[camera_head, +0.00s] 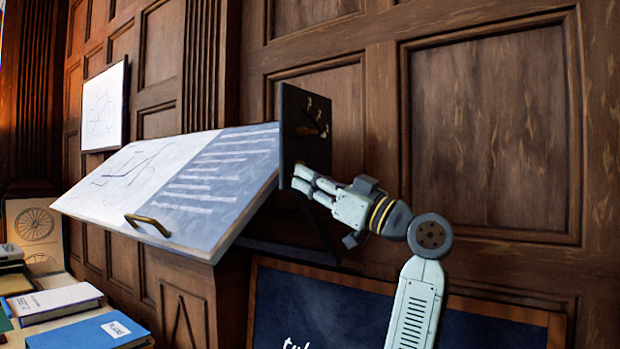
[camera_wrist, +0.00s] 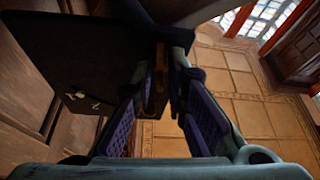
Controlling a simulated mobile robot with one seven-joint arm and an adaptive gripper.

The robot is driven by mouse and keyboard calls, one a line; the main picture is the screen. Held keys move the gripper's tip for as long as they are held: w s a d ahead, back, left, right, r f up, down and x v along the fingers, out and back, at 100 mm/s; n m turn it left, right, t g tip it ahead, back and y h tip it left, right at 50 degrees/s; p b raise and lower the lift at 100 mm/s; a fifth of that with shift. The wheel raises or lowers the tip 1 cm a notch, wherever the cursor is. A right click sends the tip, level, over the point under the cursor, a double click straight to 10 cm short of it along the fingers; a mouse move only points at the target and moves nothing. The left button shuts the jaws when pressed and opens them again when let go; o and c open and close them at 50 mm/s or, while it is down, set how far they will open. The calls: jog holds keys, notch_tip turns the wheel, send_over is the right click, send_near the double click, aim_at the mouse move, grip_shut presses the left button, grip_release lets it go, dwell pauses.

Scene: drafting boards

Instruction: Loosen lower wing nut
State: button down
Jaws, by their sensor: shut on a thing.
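A tilted drafting board (camera_head: 230,215) with drawings on it stands against the panelled wall in the head view. My gripper (camera_head: 300,181) is at the lower part of this plate, reaching in from the right. In the wrist view the fingers of my gripper (camera_wrist: 158,88) are closed around a narrow brass piece, the lower wing nut (camera_wrist: 157,75). The fingers hide most of the wing nut in the head view.
A brass handle (camera_head: 147,225) is on the board's front edge. Books (camera_head: 90,333) lie at the lower left. A framed blackboard (camera_head: 335,305) is below my arm. The dark plate (camera_wrist: 85,45) fills the upper left of the wrist view; tiled floor (camera_wrist: 240,110) shows at the right.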

jog(key=shift+w+d+r+n+g+y+p, duration=0.15)
jog(key=shift+n+g+p, duration=0.55)
jog(key=shift+n, duration=0.95)
jog(key=shift+a+f+n+g+y+p, duration=0.15)
jog(key=shift+n+g+p, duration=0.55)
jog(key=shift+n, duration=1)
jog(key=shift+w+d+r+n+g+y+p, duration=0.15)
jog(key=shift+n+g+p, duration=0.3)
jog(key=shift+n+g, duration=0.85)
jog(key=shift+s+n, duration=0.1)
jog(key=shift+n, duration=0.45)
jog(key=c, duration=1.6)
grip_release()
jog(key=v, duration=1.2)
